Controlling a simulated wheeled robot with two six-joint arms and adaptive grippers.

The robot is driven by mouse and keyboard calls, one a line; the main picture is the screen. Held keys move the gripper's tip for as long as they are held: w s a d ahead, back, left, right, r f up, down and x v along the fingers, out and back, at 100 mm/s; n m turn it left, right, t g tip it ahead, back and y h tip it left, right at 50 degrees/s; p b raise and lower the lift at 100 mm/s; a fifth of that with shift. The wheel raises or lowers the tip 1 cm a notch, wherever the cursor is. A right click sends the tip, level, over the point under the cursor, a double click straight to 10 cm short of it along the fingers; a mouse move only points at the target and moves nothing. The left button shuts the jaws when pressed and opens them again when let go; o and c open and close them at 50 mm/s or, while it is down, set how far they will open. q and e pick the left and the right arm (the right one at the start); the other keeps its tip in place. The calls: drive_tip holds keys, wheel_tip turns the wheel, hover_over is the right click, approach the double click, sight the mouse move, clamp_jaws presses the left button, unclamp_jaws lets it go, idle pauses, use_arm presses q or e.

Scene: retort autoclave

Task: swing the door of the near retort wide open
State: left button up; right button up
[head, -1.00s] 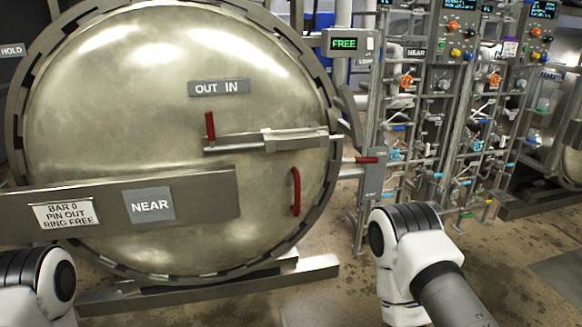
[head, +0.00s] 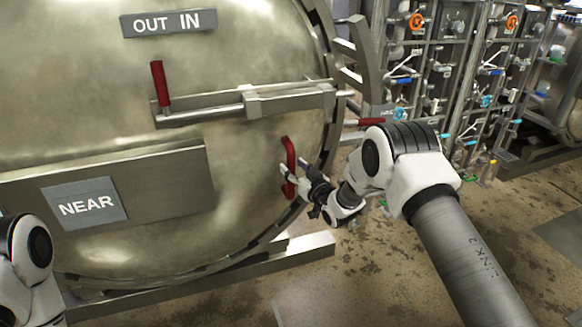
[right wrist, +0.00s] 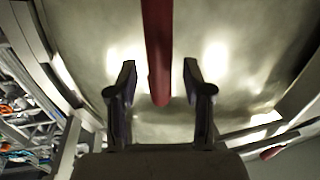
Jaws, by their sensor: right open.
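The near retort's round metal door (head: 240,55) fills the left of the head view and looks closed against its ring. Its red pull handle (head: 290,160) stands at the lower right of the door face. My right gripper (head: 288,180) is open at the lower part of this handle. In the right wrist view the red handle (right wrist: 158,60) runs down between the two open fingers (right wrist: 160,85), with gaps on both sides. A sliding bolt bar (head: 240,103) with a red lever (head: 159,82) crosses the door above. Only a part of my left arm shows; its gripper is out of view.
A red-handled lever (head: 368,122) sticks out beside the door ring on the right. Racks of pipes and valves (head: 440,60) stand behind it. A metal rail (head: 290,262) lies below the door. Bare floor (head: 370,275) is free at the lower right.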

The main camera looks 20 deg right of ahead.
drive_tip(key=shift+x, duration=0.75)
drive_tip(key=shift+w, duration=0.25)
drive_tip(key=shift+c, duration=0.4)
clamp_jaws()
drive_tip(key=shift+a, duration=0.1)
